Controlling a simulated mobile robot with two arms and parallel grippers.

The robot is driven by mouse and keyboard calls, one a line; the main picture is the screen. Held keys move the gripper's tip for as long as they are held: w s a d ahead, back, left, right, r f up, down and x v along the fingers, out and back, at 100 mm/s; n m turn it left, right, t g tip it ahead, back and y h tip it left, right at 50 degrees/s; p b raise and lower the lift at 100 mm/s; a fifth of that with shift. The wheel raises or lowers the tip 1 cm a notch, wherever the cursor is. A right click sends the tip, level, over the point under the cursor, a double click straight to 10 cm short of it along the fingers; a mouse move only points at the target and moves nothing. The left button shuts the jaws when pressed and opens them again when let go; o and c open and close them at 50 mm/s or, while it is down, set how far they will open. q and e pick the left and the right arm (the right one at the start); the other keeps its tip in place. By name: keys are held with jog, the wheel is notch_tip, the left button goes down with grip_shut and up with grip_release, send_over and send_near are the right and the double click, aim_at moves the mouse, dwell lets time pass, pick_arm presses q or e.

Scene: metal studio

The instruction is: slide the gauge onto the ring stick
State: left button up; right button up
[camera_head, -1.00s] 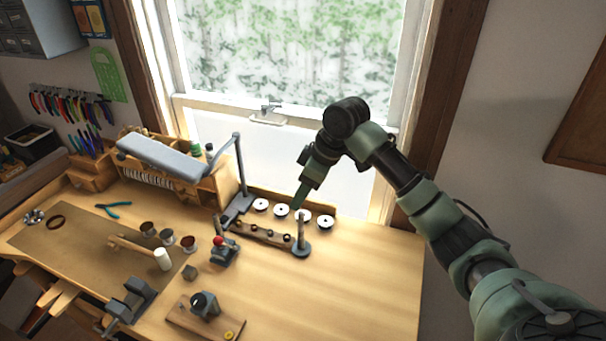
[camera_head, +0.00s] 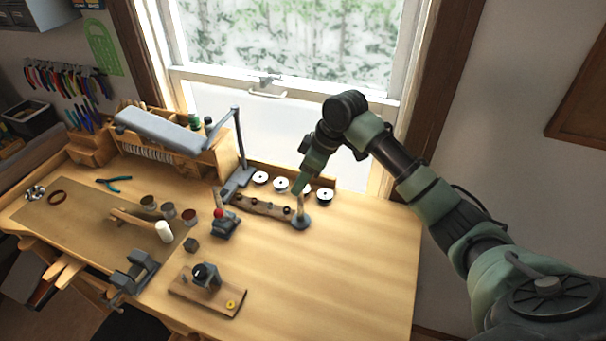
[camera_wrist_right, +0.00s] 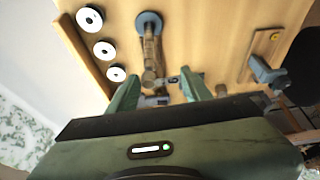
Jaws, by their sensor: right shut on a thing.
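The ring stick (camera_head: 300,212) is a slim upright post on a round blue-grey base at the back right of the bench. Its base (camera_wrist_right: 149,20) shows at the top of the right wrist view. My right gripper (camera_head: 298,190) points down at the stick's top, very close to it; I cannot tell whether they touch. In the right wrist view the two green fingers (camera_wrist_right: 160,78) stand apart with the held gauge between them, too small and cluttered to make out clearly. My left gripper is not in view.
A wooden block with holes (camera_head: 262,206) lies just left of the stick. White-topped round pieces (camera_head: 325,194) stand in a row behind it. A small red-knobbed tool (camera_head: 226,222) and a lamp (camera_head: 238,150) are further left. The bench front right is clear.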

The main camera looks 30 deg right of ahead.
jog(key=shift+w+d, duration=0.25)
jog(key=shift+d, duration=0.05)
dwell(0.6)
jog(key=shift+f, duration=0.65)
jog(key=shift+f, duration=0.1)
